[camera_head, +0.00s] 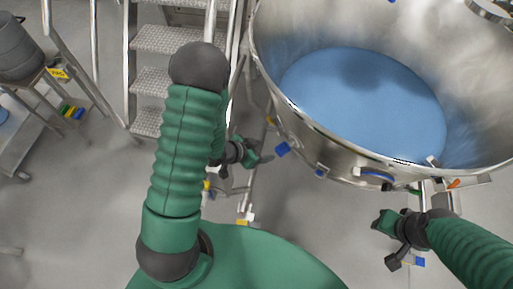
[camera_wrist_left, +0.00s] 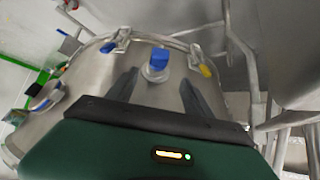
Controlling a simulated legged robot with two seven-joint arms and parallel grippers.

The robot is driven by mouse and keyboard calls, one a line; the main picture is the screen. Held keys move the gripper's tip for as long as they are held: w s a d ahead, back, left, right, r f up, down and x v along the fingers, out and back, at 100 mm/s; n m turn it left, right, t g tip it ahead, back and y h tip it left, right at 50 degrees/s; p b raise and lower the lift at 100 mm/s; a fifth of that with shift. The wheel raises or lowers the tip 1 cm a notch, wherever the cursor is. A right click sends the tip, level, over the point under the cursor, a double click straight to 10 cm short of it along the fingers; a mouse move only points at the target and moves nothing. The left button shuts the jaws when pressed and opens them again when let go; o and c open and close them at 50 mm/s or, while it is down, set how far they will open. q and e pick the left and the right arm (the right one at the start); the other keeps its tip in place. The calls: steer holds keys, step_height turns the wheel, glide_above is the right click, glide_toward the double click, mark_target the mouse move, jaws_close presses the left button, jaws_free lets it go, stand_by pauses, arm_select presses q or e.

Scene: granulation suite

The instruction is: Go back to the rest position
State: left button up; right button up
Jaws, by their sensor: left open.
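My left gripper (camera_head: 262,154) hangs low in the head view, partly behind my own left arm, to the left of and below the steel bowl. In the left wrist view its two dark fingers (camera_wrist_left: 160,92) stand apart with nothing held between them. A blue-capped fitting (camera_wrist_left: 158,62) on a steel vessel wall shows beyond the fingertips; I cannot tell the distance. My right gripper (camera_head: 382,223) is at the lower right, below the bowl's rim; whether its fingers are apart is not clear.
A large steel bowl (camera_head: 267,68) holding blue material fills the upper right. Metal steps (camera_head: 165,39) with rails stand at upper left. A steel table (camera_head: 22,135) and grey container (camera_head: 17,50) are at far left. Grey floor (camera_head: 80,225) is clear at lower left.

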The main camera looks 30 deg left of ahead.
arm_select(q)
steer(key=shift+v, duration=1.9)
